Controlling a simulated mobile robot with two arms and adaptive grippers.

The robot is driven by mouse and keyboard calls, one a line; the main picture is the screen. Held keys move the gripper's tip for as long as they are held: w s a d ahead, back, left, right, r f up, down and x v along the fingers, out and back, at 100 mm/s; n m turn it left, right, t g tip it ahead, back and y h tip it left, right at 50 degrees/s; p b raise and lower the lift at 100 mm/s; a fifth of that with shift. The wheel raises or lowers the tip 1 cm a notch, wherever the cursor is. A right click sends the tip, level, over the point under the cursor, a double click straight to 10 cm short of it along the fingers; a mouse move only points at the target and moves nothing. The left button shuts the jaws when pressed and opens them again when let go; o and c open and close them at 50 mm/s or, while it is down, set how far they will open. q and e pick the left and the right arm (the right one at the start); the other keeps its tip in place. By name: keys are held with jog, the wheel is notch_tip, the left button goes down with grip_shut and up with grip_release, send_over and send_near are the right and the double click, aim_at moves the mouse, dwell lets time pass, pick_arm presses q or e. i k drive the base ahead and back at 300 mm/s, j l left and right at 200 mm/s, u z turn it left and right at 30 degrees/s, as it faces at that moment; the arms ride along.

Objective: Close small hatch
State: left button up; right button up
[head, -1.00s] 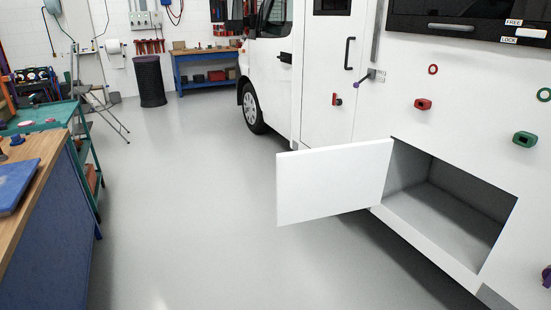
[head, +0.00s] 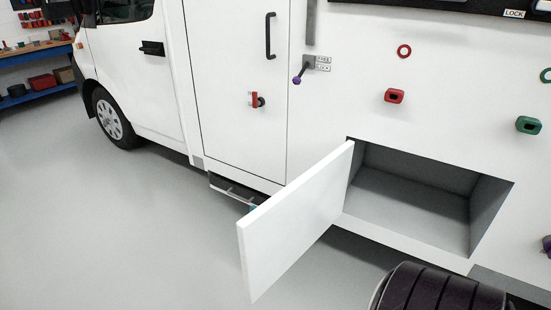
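The small hatch door (head: 296,222) is a plain white rectangular panel in the head view. It stands wide open, swung out from the white motorhome side. Its hinged edge is at the left side of the opening, and its free edge points toward the lower left. The open compartment (head: 410,205) to its right has grey inner walls and looks empty. Neither of my grippers is in view.
On the motorhome wall (head: 340,120) are a red-handled latch (head: 254,99), a purple-knobbed lever (head: 300,75), a red block (head: 394,96) and a green block (head: 528,125). A step (head: 235,192) sits low behind the door. The grey floor (head: 110,230) at left is clear.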

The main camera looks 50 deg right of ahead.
aim_at(273, 236)
jog(key=i+z, duration=0.25)
jog(key=i, duration=0.15)
jog(key=i+j+z, duration=0.25)
jog(key=i, duration=0.15)
jog(key=i+j+z, duration=0.25)
jog(key=i, duration=0.15)
jog(key=l, duration=0.1)
